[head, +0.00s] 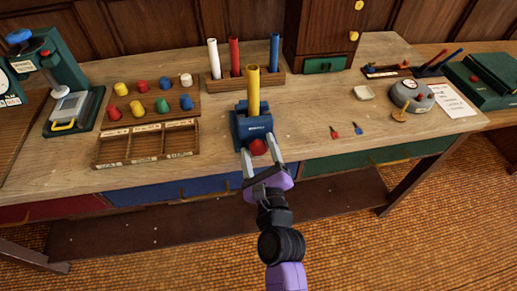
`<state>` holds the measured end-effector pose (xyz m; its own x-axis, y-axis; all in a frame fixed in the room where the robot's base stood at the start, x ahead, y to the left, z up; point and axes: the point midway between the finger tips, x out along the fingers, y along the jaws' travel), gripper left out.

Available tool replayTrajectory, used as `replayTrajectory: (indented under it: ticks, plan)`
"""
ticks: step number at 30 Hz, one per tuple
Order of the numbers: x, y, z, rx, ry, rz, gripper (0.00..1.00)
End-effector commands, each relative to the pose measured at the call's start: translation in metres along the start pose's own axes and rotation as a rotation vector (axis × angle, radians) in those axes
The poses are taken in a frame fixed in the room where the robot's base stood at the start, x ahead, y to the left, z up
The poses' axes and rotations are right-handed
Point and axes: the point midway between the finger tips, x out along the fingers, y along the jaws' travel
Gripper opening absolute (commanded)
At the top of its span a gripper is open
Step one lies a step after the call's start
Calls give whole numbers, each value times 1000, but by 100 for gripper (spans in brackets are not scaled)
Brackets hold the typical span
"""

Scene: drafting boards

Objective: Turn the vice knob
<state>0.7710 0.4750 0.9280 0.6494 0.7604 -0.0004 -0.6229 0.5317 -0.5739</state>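A blue vice (252,121) stands near the front edge of the wooden table, with a yellow tube (253,91) upright in it. Its red knob (258,147) faces the front. My gripper (259,154) is in front of the vice, its two fingers apart, one on each side of the red knob. I cannot tell whether the fingers touch the knob. The lower part of the vice front is partly hidden by the knob and fingers.
A divided wooden tray (148,155) and a board with coloured pegs (163,85) lie to the left. White, red and blue tubes stand in a rack (213,97) behind. Two small darts (335,133) and a grey dial device (411,95) lie to the right.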

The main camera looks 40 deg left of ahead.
Motion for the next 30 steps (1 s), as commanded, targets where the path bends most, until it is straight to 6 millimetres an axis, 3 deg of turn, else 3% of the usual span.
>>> replayTrajectory:
  ticks: [1, 9, 20, 30]
  plan:
    - [0, 0, 0, 0, 0, 0, 54]
    - [0, 0, 0, 0, 0, 0, 2]
    - [0, 1, 0, -62, -1, 1, 2]
    - [0, 1, 0, -317, 0, 0, 2]
